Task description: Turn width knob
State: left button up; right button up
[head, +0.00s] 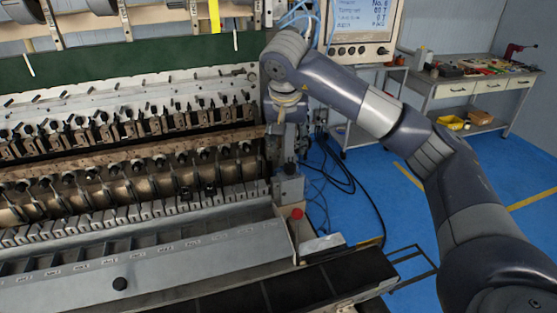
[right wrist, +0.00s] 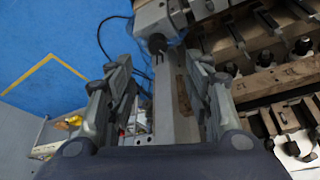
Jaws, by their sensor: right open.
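The coil winder (head: 150,250) fills the left and middle of the head view. My right arm reaches in from the right, and its gripper (head: 288,142) points down at the machine's right end. In the right wrist view my right gripper (right wrist: 159,68) is open, with nothing between its fingers. A dark round knob (right wrist: 157,42) on a grey block shows beyond the fingertips, between them and apart from them. I cannot tell for sure that this is the width knob. In the head view the arm and gripper hide much of that area. My left gripper is not in view.
A red button (head: 297,213) sits on the machine's right end, below the gripper. A control panel with a screen (head: 361,22) stands behind my arm. Black cables (head: 348,172) lie on the blue floor. A workbench (head: 450,88) with tools stands at the back right.

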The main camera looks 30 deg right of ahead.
aim_at(290, 165)
jog(key=x, duration=0.2)
jog(key=p+x, duration=0.1)
jog(key=x, duration=0.1)
jog(key=shift+s+d+f, duration=0.1)
jog(key=shift+s+d, duration=0.15)
jog(key=shift+s, duration=0.05)
jog(key=p+x, duration=0.1)
jog(key=x, duration=0.4)
jog(key=shift+w+f, duration=0.15)
jog(key=shift+w+d+f+p, duration=0.15)
jog(key=shift+f+p, duration=0.15)
jog(key=shift+f, duration=0.2)
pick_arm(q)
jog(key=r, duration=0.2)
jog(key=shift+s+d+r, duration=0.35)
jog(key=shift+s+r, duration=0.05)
pick_arm(e)
jog(key=c, duration=1)
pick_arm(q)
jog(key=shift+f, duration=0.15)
